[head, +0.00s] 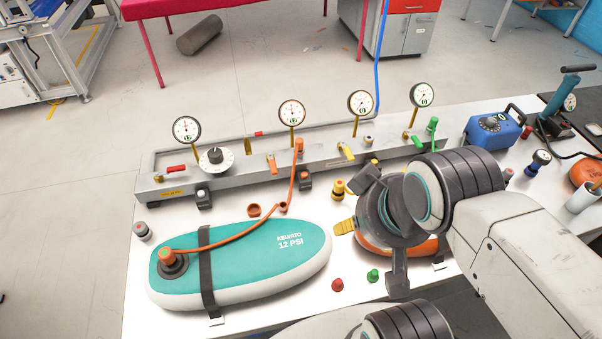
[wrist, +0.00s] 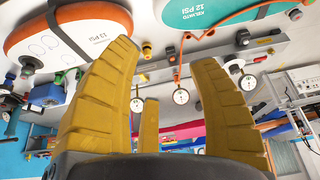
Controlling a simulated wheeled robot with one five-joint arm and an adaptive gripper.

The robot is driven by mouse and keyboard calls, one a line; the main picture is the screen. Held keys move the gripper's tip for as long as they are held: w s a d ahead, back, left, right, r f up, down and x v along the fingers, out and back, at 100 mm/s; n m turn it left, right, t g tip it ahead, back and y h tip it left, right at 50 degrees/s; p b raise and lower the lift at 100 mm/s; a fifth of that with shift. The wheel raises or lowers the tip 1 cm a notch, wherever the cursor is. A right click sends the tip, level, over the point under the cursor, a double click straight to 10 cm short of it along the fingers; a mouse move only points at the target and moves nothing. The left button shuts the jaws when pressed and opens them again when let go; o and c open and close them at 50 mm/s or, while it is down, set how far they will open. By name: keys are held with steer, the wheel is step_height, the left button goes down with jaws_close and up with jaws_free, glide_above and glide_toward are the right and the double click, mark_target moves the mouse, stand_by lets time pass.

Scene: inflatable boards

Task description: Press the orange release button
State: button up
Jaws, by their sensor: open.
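I cannot tell for sure which orange part is the release button. A round orange cap (head: 166,256) sits on the dark valve at the left end of the teal board (head: 250,258), with an orange hose on it. An orange lever (head: 271,163) hangs on the front of the grey manifold (head: 225,180). My gripper (head: 345,227) is above the table, right of the teal board and over the orange board (head: 372,245). In the wrist view its yellow fingers (wrist: 165,62) are spread with nothing between them. My wrist hides much of the orange board.
Gauges (head: 291,112) on thin stems stand along the manifold. The orange hose (head: 225,239) arches from the manifold to the teal board. Red (head: 337,285) and green (head: 372,275) caps lie in front. A blue pump box (head: 494,130) is at right.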

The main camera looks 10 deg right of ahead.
jaws_close()
stand_by(0.4)
stand_by(1.1)
